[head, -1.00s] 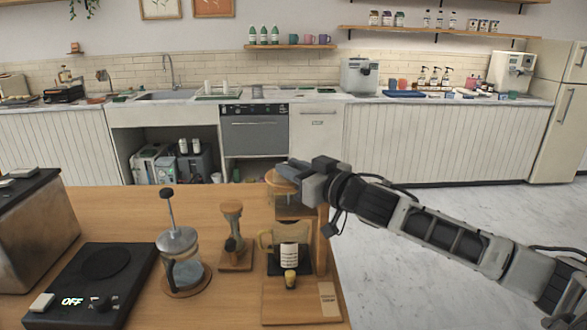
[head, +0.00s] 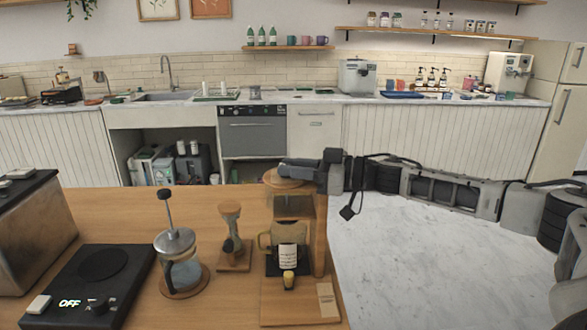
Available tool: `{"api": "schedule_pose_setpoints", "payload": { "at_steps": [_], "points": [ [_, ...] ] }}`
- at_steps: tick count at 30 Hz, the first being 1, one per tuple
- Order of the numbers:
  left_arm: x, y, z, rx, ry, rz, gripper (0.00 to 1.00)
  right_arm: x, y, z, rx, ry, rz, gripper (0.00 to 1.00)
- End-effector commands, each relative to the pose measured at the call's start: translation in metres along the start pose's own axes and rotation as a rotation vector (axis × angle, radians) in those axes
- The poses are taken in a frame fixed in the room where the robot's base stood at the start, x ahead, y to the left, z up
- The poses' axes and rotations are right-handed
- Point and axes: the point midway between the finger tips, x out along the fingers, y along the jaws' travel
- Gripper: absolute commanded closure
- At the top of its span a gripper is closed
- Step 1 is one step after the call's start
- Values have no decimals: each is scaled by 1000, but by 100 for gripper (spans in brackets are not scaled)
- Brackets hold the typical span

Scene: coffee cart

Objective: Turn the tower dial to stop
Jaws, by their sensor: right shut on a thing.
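The wooden coffee tower (head: 320,238) stands near the right end of the wooden counter, with a round wooden top (head: 284,181). A glass carafe (head: 285,240) with a white label sits inside its frame. My right gripper (head: 294,172) comes in from the right at the tower's top, its fingers pointing left. It is shut on a part there, which I take to be the tower dial. My left gripper is not in view.
A French press (head: 183,262), a wooden stand with a tamper-like tool (head: 232,240) and a black scale-like plate reading OFF (head: 100,285) stand left of the tower. A metal-sided box (head: 35,235) is far left. The floor right of the counter is clear.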

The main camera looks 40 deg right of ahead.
Motion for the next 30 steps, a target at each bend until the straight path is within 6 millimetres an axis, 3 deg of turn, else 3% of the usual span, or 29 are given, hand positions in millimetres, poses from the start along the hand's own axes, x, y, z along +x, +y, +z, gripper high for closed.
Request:
{"api": "schedule_pose_setpoints", "payload": {
  "at_steps": [15,30],
  "points": [
    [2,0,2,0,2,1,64,4,7,-1,1,5,-395,100],
    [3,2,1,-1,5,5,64,4,6,-1,1,5,-511,100]
  ]
}}
